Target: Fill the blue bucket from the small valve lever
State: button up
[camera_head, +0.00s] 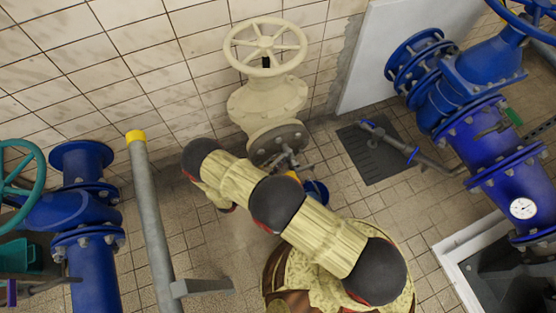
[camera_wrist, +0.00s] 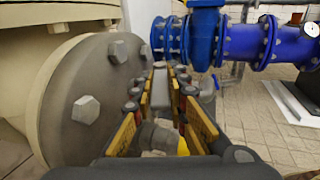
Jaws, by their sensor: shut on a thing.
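The blue bucket (camera_head: 317,192) stands on the tiled floor below the cream valve's flange; my arm hides most of it. A small grey valve (camera_head: 287,157) sticks out from the flange. My gripper (camera_wrist: 162,85) shows in the wrist view, its two yellow-and-dark fingers on either side of a grey bar, which looks like the small valve lever (camera_wrist: 160,92). The gripper is shut on it. In the head view my arm covers most of the gripper. I cannot see the valve's outlet clearly, the bucket's inside, or any water.
The cream valve's handwheel (camera_head: 265,46) rises at the wall, and its bolted flange (camera_wrist: 88,100) is close left of my gripper. A grey post (camera_head: 150,210) with a yellow cap stands left. Blue pipes (camera_head: 92,270) flank both sides. A floor grate (camera_head: 371,152) lies right.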

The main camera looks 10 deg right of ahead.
grip_shut()
jog(key=shift+s+d+r+n+t+y+p, duration=0.1)
jog(key=shift+s+d+n+t+y+p, duration=0.15)
jog(key=shift+n+t+y+p, duration=0.2)
jog(key=shift+n+t+y, duration=0.25)
jog(key=shift+t, duration=0.1)
jog(key=o, duration=0.8)
grip_release()
jog(key=shift+s+a, duration=0.1)
jog(key=shift+s, duration=0.05)
jog(key=v, duration=1.1)
jog(key=shift+s+a, duration=0.25)
